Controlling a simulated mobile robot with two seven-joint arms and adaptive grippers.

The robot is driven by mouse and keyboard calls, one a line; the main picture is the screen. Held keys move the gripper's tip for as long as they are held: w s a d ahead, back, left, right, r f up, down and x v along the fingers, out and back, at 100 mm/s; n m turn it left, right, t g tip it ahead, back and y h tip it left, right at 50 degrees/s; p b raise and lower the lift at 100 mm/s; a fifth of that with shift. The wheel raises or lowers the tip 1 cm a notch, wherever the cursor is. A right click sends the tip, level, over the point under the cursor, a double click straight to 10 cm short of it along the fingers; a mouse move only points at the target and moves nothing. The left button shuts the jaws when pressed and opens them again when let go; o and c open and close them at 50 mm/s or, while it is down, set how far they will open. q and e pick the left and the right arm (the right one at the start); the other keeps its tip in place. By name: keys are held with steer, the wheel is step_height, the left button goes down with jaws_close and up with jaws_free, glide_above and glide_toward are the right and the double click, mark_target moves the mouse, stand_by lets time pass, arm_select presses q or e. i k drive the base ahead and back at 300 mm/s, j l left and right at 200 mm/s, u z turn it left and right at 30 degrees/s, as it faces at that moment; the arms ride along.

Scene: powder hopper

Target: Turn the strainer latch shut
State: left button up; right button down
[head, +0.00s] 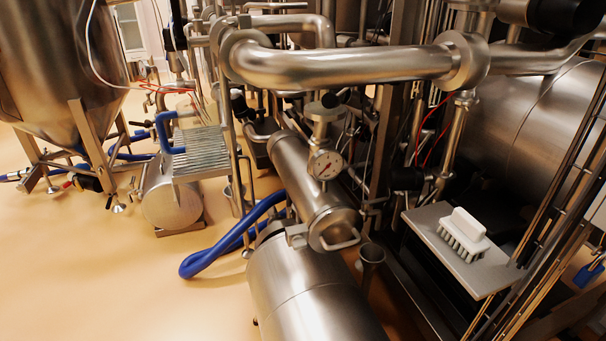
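A steel strainer body (300,182) slopes down toward me in the middle of the head view. Its lower end has a round cap (327,221) that sits against the body, with a bent bar handle (342,241) across its face. A small block-like fitting (295,235) sits at the left of the cap. I cannot tell which part is the latch or whether it is fastened. Neither of my grippers shows in this view.
A large steel cylinder (310,290) lies just below the cap. A blue hose (232,240) loops at left. A white brush (465,232) rests on a metal shelf (428,216) at right. A thick pipe (350,66) crosses above.

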mark_target(298, 242)
steer(key=l+z, duration=0.4)
steer(key=l, duration=0.9)
steer(key=k+l, duration=0.05)
